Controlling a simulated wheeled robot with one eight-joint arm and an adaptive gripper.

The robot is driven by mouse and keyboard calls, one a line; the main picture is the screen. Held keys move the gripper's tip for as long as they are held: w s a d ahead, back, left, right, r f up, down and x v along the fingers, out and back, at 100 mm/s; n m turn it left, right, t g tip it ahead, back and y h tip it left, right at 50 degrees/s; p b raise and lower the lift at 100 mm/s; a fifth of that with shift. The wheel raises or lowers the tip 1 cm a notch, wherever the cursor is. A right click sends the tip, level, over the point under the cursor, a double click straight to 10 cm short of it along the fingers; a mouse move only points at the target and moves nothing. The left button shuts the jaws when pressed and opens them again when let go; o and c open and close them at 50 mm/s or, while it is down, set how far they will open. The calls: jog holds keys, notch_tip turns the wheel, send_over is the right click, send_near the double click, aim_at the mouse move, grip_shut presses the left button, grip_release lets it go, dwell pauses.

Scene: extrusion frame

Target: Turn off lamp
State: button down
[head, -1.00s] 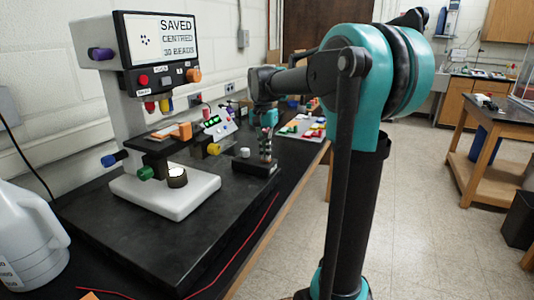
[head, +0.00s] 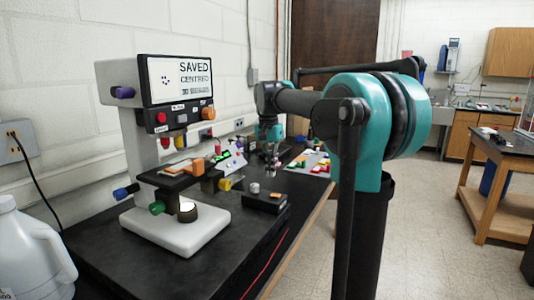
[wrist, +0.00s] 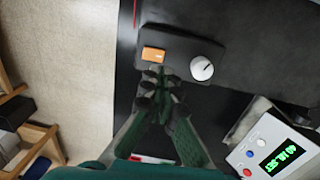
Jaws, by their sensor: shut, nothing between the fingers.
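A grey-and-white microscope-like instrument stands on the bench, its white base (head: 175,231) at the front left in the head view. A bright white disc, the lamp (head: 188,212), sits in a dark ring on that base. Coloured controls sit on it: a green knob (head: 157,208), a blue knob (head: 122,191), a yellow knob (head: 225,184), a purple knob (head: 124,92), and red (head: 161,117) and orange (head: 208,113) controls under the screen. My gripper (head: 272,166) is shut and empty, above the bench right of the instrument; it also shows in the wrist view (wrist: 160,75).
A low black block (head: 265,203) bears an orange piece (head: 277,196); a white knob-like cylinder (head: 254,188) is beside it. A console with a green display (wrist: 283,157) is near my gripper. A white jug (head: 30,245) stands far left. The screen (head: 181,78) reads SAVED, CENTRED.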

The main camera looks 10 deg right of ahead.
notch_tip(320, 180, up, 7)
send_over(278, 195)
jog(key=w+a, duration=0.2)
jog(key=a, duration=0.1)
jog(key=shift+s+r, duration=0.15)
jog(key=shift+h, duration=0.4)
jog(key=f, duration=0.4)
jog(key=s+d+f, duration=0.1)
jog(key=f, duration=0.4)
jog(key=d+f, duration=0.1)
jog(key=f, duration=0.3)
jog(key=shift+s+d+f, duration=0.2)
jog(key=shift+s+f, duration=0.1)
jog(key=shift+s, duration=0.05)
